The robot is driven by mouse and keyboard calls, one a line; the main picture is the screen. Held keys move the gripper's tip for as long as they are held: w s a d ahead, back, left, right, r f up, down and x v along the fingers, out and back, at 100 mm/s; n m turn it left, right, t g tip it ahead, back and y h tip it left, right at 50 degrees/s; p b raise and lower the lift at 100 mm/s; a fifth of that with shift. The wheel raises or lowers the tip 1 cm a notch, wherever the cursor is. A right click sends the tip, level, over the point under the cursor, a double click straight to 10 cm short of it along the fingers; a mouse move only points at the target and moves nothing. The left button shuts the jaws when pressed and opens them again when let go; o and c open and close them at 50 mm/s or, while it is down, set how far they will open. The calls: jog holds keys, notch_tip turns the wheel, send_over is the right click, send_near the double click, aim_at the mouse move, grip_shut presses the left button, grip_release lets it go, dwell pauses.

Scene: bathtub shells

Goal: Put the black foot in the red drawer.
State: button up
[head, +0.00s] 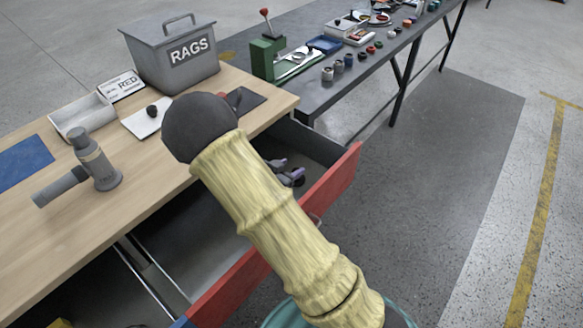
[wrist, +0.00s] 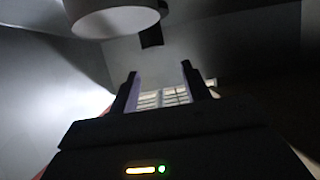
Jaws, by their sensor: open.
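The red drawer (head: 332,183) is pulled out from under the wooden worktop, with a grey inside. My gripper (head: 287,174) is low inside it, its purple-edged fingers partly hidden behind my arm. In the wrist view my gripper (wrist: 159,72) shows two dark fingers apart, with nothing between the tips. A small black block (wrist: 151,38) shows beyond the fingertips against a grey surface; I cannot tell whether it is the black foot. A small dark lump (head: 151,111) also sits on a white card on the worktop; its identity is unclear too.
The worktop (head: 150,190) holds a grey RAGS bin (head: 172,60), a white tray (head: 80,115), a RED label (head: 121,85) and a grey tool (head: 95,165). A dark bench with small parts stands behind. Floor at right is clear. A pale rounded shape (wrist: 115,18) crowds the wrist view.

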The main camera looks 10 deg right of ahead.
jog(key=v, duration=1)
jog(key=shift+s+a+p, duration=0.25)
jog(key=shift+p, duration=0.2)
